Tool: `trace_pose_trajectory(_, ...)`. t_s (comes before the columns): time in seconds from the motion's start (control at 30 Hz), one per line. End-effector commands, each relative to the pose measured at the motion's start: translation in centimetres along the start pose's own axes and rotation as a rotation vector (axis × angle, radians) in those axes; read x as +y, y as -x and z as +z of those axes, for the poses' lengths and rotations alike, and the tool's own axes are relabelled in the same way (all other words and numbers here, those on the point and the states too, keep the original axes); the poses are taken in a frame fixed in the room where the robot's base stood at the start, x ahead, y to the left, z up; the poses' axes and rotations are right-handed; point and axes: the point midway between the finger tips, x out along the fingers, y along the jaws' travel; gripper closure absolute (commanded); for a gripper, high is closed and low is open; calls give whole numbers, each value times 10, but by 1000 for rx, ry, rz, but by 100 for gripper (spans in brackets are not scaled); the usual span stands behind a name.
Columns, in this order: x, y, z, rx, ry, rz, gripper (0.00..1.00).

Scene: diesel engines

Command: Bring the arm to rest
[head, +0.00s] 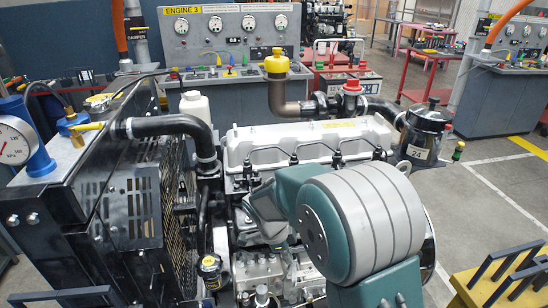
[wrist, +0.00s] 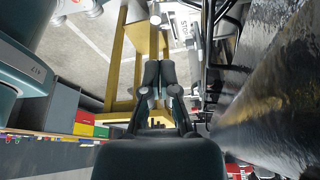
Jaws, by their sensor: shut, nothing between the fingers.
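My arm (head: 350,225), teal and grey, is folded in front of the engine in the head view and covers part of its near side. My gripper (wrist: 159,72) is at the middle of the wrist view, its two dark fingers together with nothing between them. I cannot make out the gripper in the head view. The engine (head: 310,135), with a pale grey top cover, stands on the floor just beyond the arm.
A black radiator frame (head: 130,195) and a pressure gauge (head: 17,142) stand at left. A workbench with a gauge panel (head: 228,38) is behind. A yellow frame (wrist: 117,62) and a dark shiny surface (wrist: 265,95) lie close around the gripper.

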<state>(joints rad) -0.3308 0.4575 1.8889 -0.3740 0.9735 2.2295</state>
Motion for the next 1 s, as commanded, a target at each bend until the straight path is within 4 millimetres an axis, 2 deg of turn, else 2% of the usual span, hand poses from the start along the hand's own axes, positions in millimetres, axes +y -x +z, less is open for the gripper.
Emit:
trace_pose_trajectory(0.17,6,18,-20,-34,79,-22,100)
trace_pose_trajectory(0.37,31,60,-62,-103,319,-97,100)
trace_pose_trajectory(0.7,92,114,-117,-138,770,-294,100)
trace_pose_trajectory(1.0,154,138,-154,-61,1160,-500,100)
